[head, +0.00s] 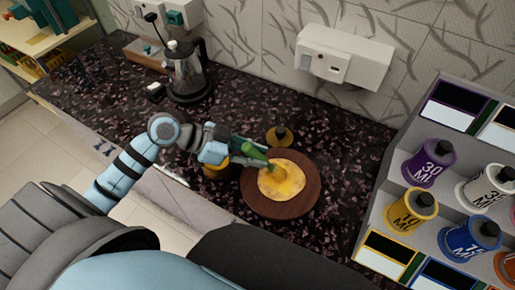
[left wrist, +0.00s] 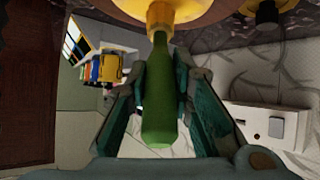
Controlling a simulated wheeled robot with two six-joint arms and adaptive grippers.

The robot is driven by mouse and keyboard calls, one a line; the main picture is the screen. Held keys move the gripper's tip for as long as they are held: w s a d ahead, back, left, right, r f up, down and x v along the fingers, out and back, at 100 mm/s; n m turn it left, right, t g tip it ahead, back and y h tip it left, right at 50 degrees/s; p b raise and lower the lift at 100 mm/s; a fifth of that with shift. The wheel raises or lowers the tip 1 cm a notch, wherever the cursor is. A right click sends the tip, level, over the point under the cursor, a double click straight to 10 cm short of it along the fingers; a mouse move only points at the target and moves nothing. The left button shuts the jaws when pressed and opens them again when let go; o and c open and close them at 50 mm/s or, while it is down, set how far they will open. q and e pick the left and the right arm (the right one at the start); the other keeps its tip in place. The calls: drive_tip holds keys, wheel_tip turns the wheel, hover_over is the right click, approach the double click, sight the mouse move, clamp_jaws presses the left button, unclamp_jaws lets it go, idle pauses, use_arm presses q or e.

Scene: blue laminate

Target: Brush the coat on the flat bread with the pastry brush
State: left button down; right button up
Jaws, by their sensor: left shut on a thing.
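The flat bread (head: 285,183) is a pale yellow disc on a round brown wooden board (head: 283,209), with a deeper yellow coat over part of its top. My left gripper (head: 241,150) is shut on the green handle of the pastry brush (head: 254,152), just above the bread's upper left side. The brush's yellow head points down at the bread and appears to touch it. In the left wrist view the green handle (left wrist: 159,110) stands between the two fingers (left wrist: 160,100), with the yellow head (left wrist: 160,16) at the board. My right gripper is not in view.
A yellow pot (head: 215,171) stands left of the board, partly hidden by my gripper. A small dark-topped yellow weight (head: 279,136) stands behind it. A glass coffee press (head: 186,75) is farther back left. A grey rack (head: 440,180) of coloured weights is right. Counter between board and rack is clear.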

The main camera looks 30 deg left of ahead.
use_arm(q)
drive_tip(key=shift+a, duration=0.1)
drive_tip(key=shift+w+a, duration=0.1)
drive_tip(key=shift+a, duration=0.3)
drive_tip(key=w+b, duration=0.2)
drive_tip(key=w, duration=0.2)
drive_tip(key=shift+d+f, duration=0.1)
drive_tip(key=shift+d, duration=0.05)
idle(0.8)
